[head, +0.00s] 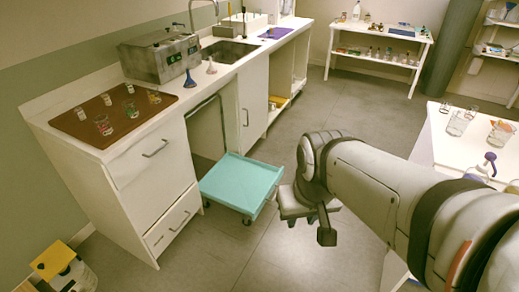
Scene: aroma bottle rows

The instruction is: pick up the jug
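No thing in the head view is clearly the jug. Clear glass vessels stand on the right white table, among them one (458,123) near its far edge and another with orange-brown contents (499,134); I cannot tell whether either is a jug. My gripper (312,218) hangs over the open floor in the middle, away from both surfaces. Its fingertips are small and partly turned away, so its opening is unclear. I see nothing held in it.
A teal cart (240,184) stands on the floor left of my gripper. A metal appliance (160,57) and a sink (229,52) are on the left counter. A yellow-topped container (54,260) is at bottom left. A shelved table (378,46) stands at the back. The middle floor is clear.

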